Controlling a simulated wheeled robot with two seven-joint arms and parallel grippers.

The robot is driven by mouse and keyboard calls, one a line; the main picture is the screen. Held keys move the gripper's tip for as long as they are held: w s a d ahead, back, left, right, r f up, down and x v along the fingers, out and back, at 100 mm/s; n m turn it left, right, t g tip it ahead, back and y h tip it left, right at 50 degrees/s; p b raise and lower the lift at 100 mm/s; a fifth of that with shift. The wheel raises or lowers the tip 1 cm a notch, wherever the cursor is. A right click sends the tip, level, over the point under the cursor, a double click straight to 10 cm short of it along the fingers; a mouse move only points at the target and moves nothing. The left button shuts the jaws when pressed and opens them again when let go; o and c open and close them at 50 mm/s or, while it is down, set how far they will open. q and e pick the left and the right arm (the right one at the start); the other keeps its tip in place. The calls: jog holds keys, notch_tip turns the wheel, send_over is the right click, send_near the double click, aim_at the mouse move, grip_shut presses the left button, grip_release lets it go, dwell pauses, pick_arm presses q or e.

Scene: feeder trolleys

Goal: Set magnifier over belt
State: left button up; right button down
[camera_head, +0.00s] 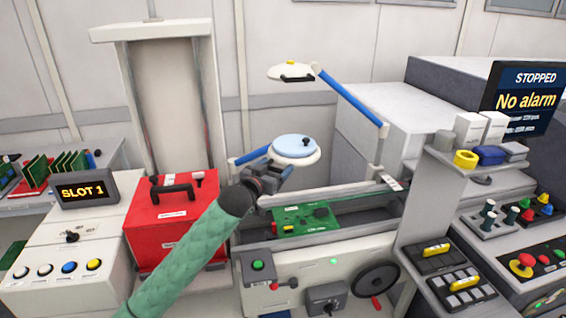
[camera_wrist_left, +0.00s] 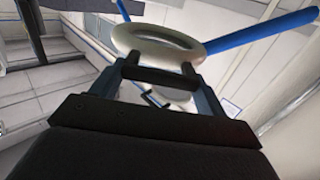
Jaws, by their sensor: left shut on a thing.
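The magnifier (camera_head: 294,147), a white ring with a pale blue lens, sits above the belt's back edge in the head view. Its white ring (camera_wrist_left: 125,38) also shows in the left wrist view. My left gripper (camera_head: 268,172) is at the ring's near left side. In the wrist view its fingers are shut on the magnifier's dark handle bar (camera_wrist_left: 158,77). The belt (camera_head: 352,213) runs below, with a green circuit board (camera_head: 290,222) on it, below and in front of the lens. My right gripper is not in view.
A white lamp (camera_head: 289,72) on a blue arm (camera_head: 347,98) hangs above the magnifier. A red feeder box (camera_head: 170,233) stands left of the belt. A shelf (camera_head: 462,162) with tape rolls and a monitor (camera_head: 524,100) stand at right.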

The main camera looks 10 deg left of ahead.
pick_arm(q)
jog(key=shift+s+a+f+m+g+h, duration=0.1)
jog(key=shift+s+a+m+g+h, duration=0.3)
jog(key=shift+s+a+h, duration=0.55)
jog(key=shift+s+a+m+h, duration=0.25)
jog(key=shift+s+a+m, duration=0.15)
jog(key=shift+s+a, duration=0.1)
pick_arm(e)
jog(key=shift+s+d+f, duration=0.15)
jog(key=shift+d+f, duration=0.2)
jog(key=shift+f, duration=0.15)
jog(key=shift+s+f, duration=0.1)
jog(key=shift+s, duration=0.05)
pick_arm(q)
jog(key=o, duration=1.4)
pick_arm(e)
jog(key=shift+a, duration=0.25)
pick_arm(q)
jog(key=shift+a, duration=0.1)
